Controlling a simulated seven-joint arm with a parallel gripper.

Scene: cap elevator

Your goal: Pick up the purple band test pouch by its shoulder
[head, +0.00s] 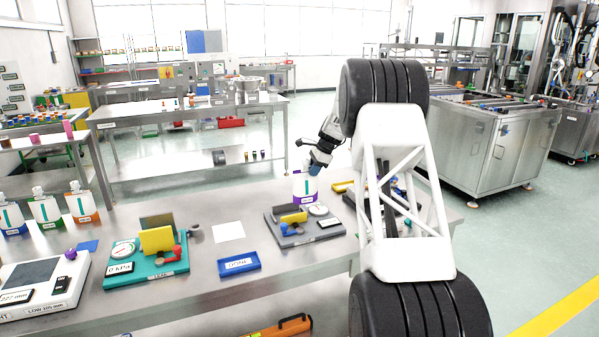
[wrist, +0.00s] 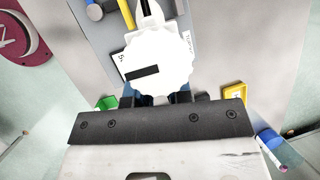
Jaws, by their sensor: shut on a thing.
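The purple band test pouch (head: 305,186) is white with a purple lower edge and a coloured stripe. It is upright in the head view, just above or behind the grey fixture (head: 283,238); I cannot tell whether it touches anything below. My gripper (head: 315,168) is at the top of the pouch, shut on it, with the arm coming down from the upper right. In the wrist view, my gripper's dark fingers (wrist: 160,98) sit against a white, ridged round shape (wrist: 160,62), apparently the pouch's top. The exact contact at the shoulder is hidden.
White pouches with blue (head: 14,213), green (head: 46,208) and orange (head: 81,203) bands stand at the left. A teal gauge fixture (head: 150,268), a blue labelled tray (head: 239,263) and a white sheet (head: 228,231) lie on the bench.

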